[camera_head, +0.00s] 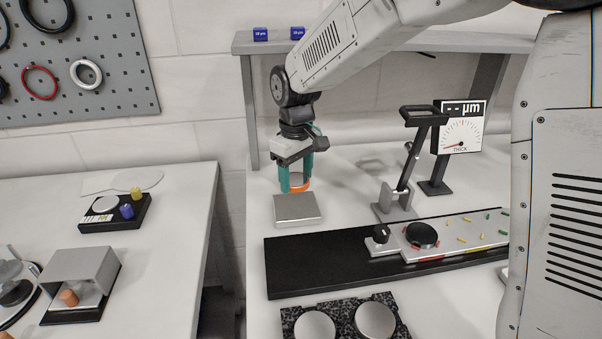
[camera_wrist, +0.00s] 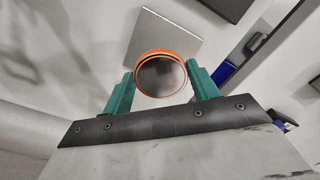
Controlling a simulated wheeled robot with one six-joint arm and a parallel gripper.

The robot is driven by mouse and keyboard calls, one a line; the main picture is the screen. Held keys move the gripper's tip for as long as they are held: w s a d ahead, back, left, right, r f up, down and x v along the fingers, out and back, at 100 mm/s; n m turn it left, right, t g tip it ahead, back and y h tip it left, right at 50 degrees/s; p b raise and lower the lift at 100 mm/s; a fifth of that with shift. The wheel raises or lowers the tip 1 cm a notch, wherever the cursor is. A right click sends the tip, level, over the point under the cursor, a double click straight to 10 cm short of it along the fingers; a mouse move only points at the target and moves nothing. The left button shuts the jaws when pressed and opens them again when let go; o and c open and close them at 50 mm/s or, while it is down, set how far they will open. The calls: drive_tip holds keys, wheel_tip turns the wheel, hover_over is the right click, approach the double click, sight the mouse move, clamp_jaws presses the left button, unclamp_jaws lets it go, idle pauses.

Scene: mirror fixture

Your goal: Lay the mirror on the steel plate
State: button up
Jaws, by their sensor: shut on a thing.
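My gripper (camera_head: 296,180) has teal fingers and is shut on a round mirror with an orange rim (camera_head: 300,187). In the wrist view the mirror (camera_wrist: 160,75) shows a dark reflective face between the two fingers (camera_wrist: 161,85). The steel plate (camera_head: 298,209) is a square, light grey slab on the right-hand table. In the head view the mirror appears just above the plate's back part; the exact gap is hard to tell. In the wrist view the plate (camera_wrist: 150,35) lies beyond the mirror, partly hidden by it, and its visible top is bare.
A gauge with a dial (camera_head: 461,130) and a black-handled stand (camera_head: 405,170) are to the right of the plate. A long black base (camera_head: 310,267) lies in front. A speckled block (camera_head: 345,309) with silver discs is nearest. A shelf stands behind.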

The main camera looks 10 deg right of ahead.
sight(297, 180)
drive_tip(key=shift+f, duration=2.4)
drive_tip(key=shift+f, duration=0.65)
drive_tip(key=o, duration=1.2)
drive_tip(key=shift+c, duration=0.2)
drive_tip(key=shift+r, duration=1.55)
drive_tip(key=o, duration=0.3)
drive_tip(key=shift+r, duration=0.1)
